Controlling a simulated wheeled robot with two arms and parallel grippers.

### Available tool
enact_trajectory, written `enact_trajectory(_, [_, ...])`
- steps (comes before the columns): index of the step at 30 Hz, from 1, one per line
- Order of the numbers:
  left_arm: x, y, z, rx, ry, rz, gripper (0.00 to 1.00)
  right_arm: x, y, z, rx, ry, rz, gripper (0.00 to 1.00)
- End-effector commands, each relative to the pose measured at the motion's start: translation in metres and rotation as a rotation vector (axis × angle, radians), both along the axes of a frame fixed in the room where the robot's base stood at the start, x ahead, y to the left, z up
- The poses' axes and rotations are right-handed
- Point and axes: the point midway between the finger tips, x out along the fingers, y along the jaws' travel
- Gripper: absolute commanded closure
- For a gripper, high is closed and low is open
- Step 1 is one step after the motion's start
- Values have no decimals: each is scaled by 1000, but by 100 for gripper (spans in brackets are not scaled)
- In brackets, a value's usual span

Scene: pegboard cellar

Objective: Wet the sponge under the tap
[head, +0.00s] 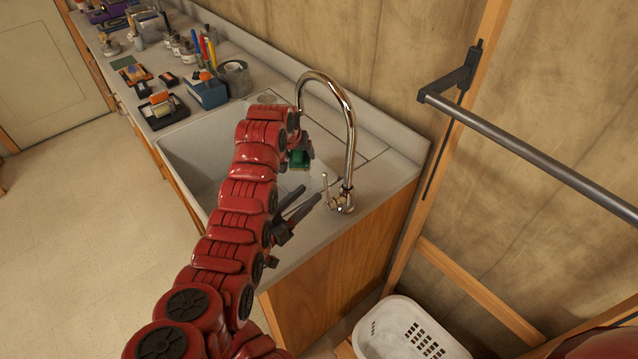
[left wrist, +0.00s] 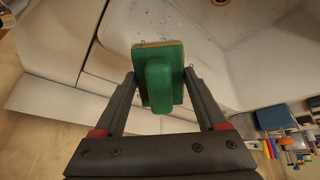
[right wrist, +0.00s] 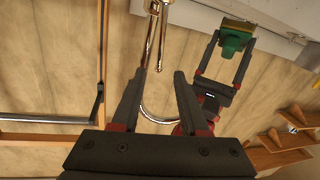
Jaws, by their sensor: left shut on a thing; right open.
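The sponge (head: 300,160) is a green block with a thin yellowish layer, held over the sink (head: 180,150) below the tap's spout. My left gripper (left wrist: 160,76) is shut on the sponge (left wrist: 158,80), one finger on each side. The chrome tap (head: 350,130) arches over the sink, its lever (head: 326,188) low on the near side. My right gripper (head: 293,212) is open and empty, just left of the lever. In the right wrist view the tap (right wrist: 153,45) shows beyond the open fingers (right wrist: 158,78). My arm hides the spout's mouth. Small droplet-like specks show around the sponge.
The counter left of the sink holds a tape roll (head: 234,78), a blue box (head: 207,92) and a dark tray (head: 163,110). A dark rail (head: 540,155) juts from the wall at right. A white basket (head: 400,330) stands below the counter's end.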

Motion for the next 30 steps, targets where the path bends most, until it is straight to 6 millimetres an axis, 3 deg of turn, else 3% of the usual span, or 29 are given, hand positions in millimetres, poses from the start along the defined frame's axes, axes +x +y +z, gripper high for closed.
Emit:
enact_trajectory(3, [0,0,0,0,0,0,71,-17,16,1,0,0,1,56])
enact_trajectory(9, [0,0,0,0,0,0,71,-31,29,2,-1,-2,0,56])
enact_trajectory(22, [0,0,0,0,0,0,71,-33,29,2,0,-3,-2,56])
enact_trajectory(26, [0,0,0,0,0,0,71,-32,28,5,-16,-8,3,79])
enact_trajectory(30, [0,0,0,0,0,0,71,-29,19,23,-134,-29,35,100])
